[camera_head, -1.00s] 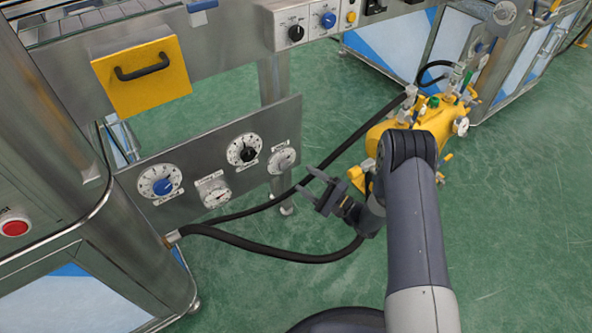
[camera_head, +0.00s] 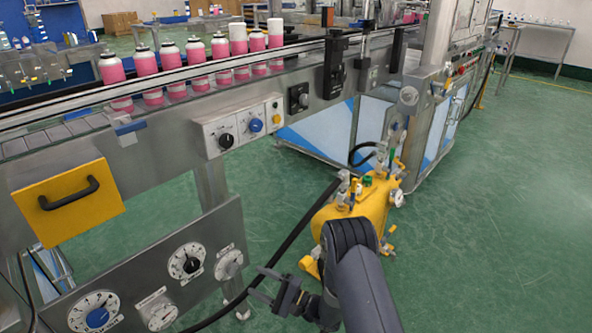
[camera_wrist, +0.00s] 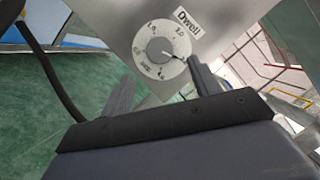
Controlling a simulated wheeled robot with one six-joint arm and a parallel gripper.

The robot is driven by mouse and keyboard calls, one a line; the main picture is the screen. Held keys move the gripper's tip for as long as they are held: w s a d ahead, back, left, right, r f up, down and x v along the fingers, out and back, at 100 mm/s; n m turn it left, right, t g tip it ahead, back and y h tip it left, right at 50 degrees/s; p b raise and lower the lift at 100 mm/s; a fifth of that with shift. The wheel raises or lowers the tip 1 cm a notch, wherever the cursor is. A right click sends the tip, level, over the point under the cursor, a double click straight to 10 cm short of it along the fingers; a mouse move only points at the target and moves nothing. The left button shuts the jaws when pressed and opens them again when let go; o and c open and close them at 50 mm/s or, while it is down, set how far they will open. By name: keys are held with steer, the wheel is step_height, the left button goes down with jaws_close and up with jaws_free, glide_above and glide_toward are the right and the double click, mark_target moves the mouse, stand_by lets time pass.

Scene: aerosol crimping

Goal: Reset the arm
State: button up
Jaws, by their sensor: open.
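My gripper (camera_head: 272,293) is at the lower middle of the head view, in front of the steel dial panel (camera_head: 205,218). Its two fingers are spread and nothing is between them. In the wrist view my gripper (camera_wrist: 160,95) frames a white dial (camera_wrist: 162,52) labelled "Dwell" with a dark pointer; I cannot tell the gap to it. In the head view the panel carries a blue-knob dial (camera_head: 97,316), a black-knob dial (camera_head: 186,262) and two smaller dials.
A yellow tank (camera_head: 372,205) with valves and a gauge stands on the green floor beyond my arm. A black hose (camera_head: 300,228) runs from it past my gripper. Pink cans (camera_head: 145,62) line the conveyor above. Open floor (camera_head: 500,200) lies to the right.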

mark_target(236, 270)
steer(key=b+x, duration=0.1)
steer(key=x, duration=0.6)
steer(key=shift+a, duration=0.15)
